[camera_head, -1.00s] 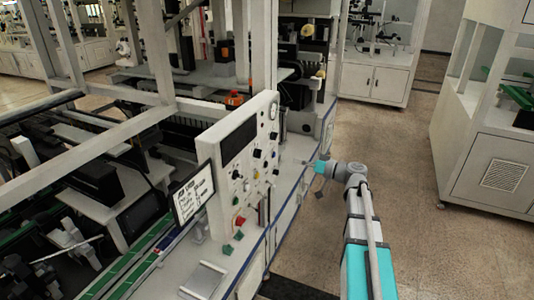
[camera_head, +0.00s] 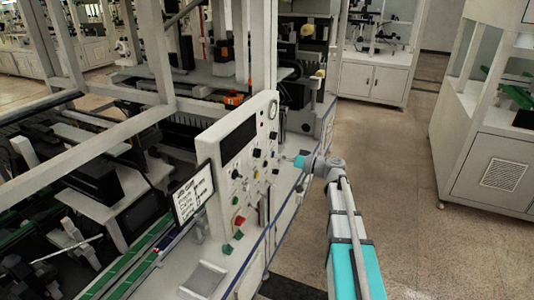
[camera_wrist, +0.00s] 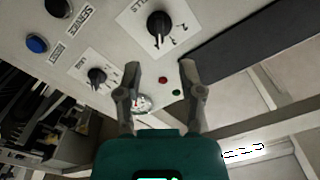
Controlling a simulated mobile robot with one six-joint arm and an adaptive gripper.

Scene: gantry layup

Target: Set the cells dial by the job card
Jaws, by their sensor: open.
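The cells dial (camera_wrist: 159,22) is a black knob on a white plate at the top of the wrist view; its label is partly cut off, reading about "ELLS". A pale mark shows on the knob's lower side; I cannot read the setting. My gripper (camera_wrist: 159,66) is open and empty, its two fingers apart and below the dial in the picture, with no contact visible. In the head view my gripper (camera_head: 287,159) is just right of the control panel (camera_head: 215,145). The job card (camera_head: 193,195) stands tilted at the panel's left; its printed lines are too small to read.
A smaller black dial (camera_wrist: 97,75), a blue button (camera_wrist: 37,44), a red lamp (camera_wrist: 163,79), a green lamp (camera_wrist: 176,92) and a round gauge (camera_wrist: 142,102) sit nearby on the panel. Open floor (camera_head: 385,190) lies to the right; a white cabinet (camera_head: 490,150) stands beyond it.

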